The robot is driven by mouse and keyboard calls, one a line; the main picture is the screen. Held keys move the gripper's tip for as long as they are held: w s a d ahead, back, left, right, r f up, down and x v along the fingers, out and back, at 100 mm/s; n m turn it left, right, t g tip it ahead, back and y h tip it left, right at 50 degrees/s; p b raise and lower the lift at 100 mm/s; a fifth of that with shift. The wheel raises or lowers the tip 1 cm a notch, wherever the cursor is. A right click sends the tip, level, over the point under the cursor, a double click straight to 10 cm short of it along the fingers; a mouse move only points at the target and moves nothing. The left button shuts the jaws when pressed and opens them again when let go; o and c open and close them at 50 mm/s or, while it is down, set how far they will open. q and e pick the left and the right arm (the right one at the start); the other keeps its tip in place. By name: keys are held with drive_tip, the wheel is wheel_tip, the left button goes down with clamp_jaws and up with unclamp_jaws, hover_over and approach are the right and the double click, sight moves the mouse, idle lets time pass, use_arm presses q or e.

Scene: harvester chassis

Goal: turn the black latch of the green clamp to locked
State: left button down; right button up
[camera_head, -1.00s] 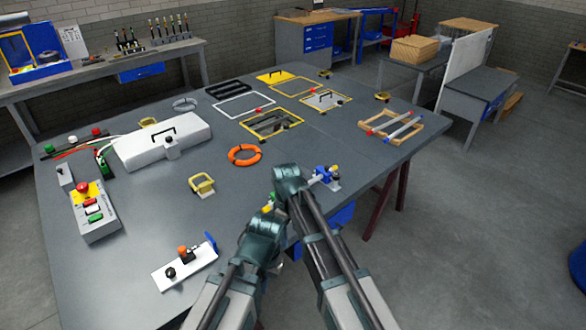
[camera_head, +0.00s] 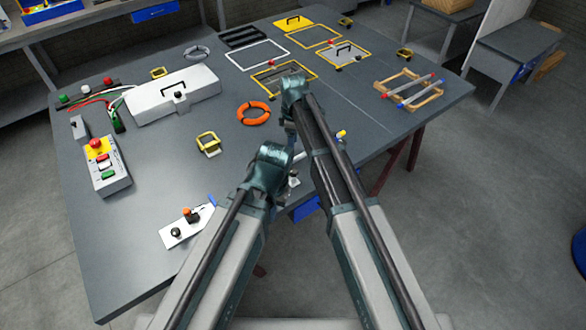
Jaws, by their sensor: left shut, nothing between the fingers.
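My left gripper (camera_head: 272,158) is over the table's front part; its fingers are hardly visible, and it is shut and empty. My right arm reaches farther in, and its gripper end (camera_head: 294,88) is over the table's middle; its fingers cannot be made out. I cannot clearly make out the green clamp or its black latch. Parts of small fixtures show around my arms: a yellow tip (camera_head: 341,133) right of my right arm and a pale piece (camera_head: 293,181) between the arms. A small green and black item (camera_head: 117,122) stands at the cable ends on the left.
The grey table (camera_head: 160,170) holds a white case (camera_head: 170,98), an orange ring (camera_head: 253,113), a yellow-framed block (camera_head: 208,144), a button box (camera_head: 105,168) and a white plate with knobs (camera_head: 187,222). A wooden rack (camera_head: 410,90) lies right. The left-front tabletop is mostly clear.

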sight(293, 170)
wheel_tip(293, 170, down, 13)
drive_tip(key=b, duration=1.2)
drive_tip(key=shift+r, duration=0.1)
clamp_jaws()
